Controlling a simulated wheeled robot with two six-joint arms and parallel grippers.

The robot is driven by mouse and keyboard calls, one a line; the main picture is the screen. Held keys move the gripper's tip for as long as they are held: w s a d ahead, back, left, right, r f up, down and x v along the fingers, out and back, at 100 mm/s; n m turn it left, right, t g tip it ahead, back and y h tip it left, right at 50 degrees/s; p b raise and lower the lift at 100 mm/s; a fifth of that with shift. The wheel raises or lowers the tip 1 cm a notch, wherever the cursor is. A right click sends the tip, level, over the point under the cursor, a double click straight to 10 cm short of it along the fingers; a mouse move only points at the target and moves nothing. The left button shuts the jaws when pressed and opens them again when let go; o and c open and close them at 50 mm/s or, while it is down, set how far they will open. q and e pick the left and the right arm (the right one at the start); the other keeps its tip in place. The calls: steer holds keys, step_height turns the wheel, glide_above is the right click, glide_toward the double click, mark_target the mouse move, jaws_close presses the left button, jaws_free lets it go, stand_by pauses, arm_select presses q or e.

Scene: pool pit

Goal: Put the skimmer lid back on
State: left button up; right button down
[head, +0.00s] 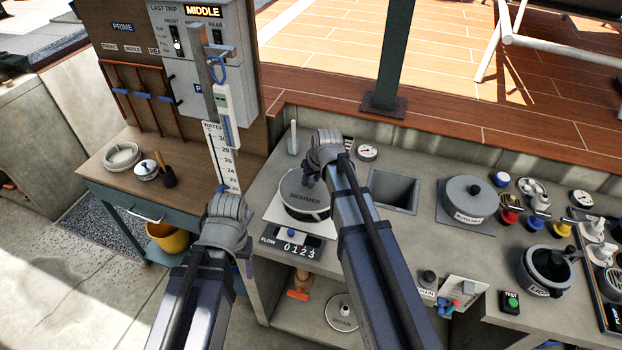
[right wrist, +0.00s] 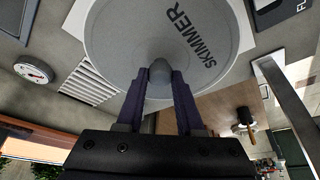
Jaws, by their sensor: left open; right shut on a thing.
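The skimmer lid (head: 303,199) is a round grey disc lettered SKIMMER. In the head view it is over a pale square plate (head: 272,213) on the counter, with a dark band under its rim. I cannot tell whether it is seated or held just above. My right gripper (head: 309,180) is shut on the lid's knob. In the right wrist view the fingers (right wrist: 160,95) pinch the knob, and the lid (right wrist: 150,35) fills the top. My left gripper (head: 222,190) is open and empty, left of the lid, before the water gauge. The skimmer opening is hidden.
A square recess (head: 393,190) lies right of the lid, with a grey lidded pot (head: 468,199) beyond. A flow counter (head: 292,247) sits in front of the lid. A post (head: 293,137) and pressure dial (head: 367,153) stand behind. A wooden bench (head: 190,175) is on the left.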

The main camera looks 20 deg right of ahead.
mark_target(313, 190)
steer(key=shift+w, duration=0.1)
steer(key=shift+f+b, duration=0.7)
steer(key=shift+b, duration=0.1)
steer(key=shift+f+b, duration=1.1)
steer(key=shift+f, duration=0.05)
steer(key=shift+f, duration=0.2)
steer(key=shift+f+b, duration=0.55)
steer(key=shift+b, duration=0.25)
steer(key=shift+f+b, duration=0.3)
stand_by(0.6)
